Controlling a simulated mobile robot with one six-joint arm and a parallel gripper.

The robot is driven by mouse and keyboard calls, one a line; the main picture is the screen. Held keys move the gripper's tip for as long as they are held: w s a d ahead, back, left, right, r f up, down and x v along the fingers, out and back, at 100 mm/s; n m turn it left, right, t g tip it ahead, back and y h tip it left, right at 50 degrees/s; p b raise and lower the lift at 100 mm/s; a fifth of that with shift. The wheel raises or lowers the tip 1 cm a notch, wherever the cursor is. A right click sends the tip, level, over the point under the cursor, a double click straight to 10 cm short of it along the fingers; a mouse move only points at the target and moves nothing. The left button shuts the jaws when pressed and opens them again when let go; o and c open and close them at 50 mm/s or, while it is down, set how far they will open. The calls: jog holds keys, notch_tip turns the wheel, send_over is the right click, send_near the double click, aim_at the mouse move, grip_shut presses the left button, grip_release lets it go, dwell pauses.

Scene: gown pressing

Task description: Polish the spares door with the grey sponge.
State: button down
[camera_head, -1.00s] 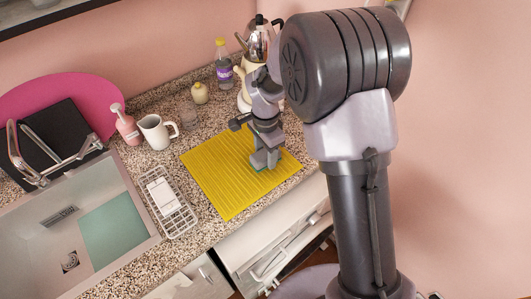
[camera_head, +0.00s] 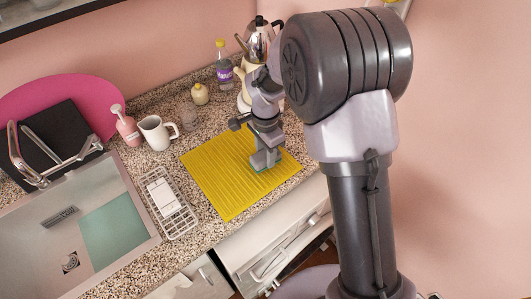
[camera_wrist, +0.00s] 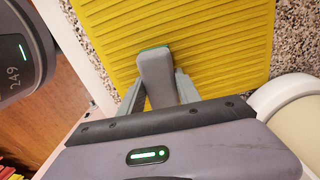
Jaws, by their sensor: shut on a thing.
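My gripper (camera_head: 265,160) is low over the yellow ribbed mat (camera_head: 215,180) on the counter, near the mat's right side. In the wrist view my gripper (camera_wrist: 158,85) has its two fingers on either side of the grey sponge (camera_wrist: 156,75), a grey block with a green edge at its far end. It is shut on the sponge. A thin strip of the green shows under the fingers in the head view. White cabinet fronts (camera_head: 275,235) are below the counter; I cannot tell which one is the spares door.
A mug (camera_head: 157,131), a pink pump bottle (camera_head: 127,127), a purple-labelled bottle (camera_head: 223,65) and a metal kettle (camera_head: 259,42) stand toward the back. A white wire rack (camera_head: 166,203) lies between mat and sink (camera_head: 45,240). A drawer or door below looks partly open.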

aim_at(265, 154)
notch_tip(265, 154, up, 6)
jog(key=p, duration=0.4)
jog(key=shift+r, duration=0.1)
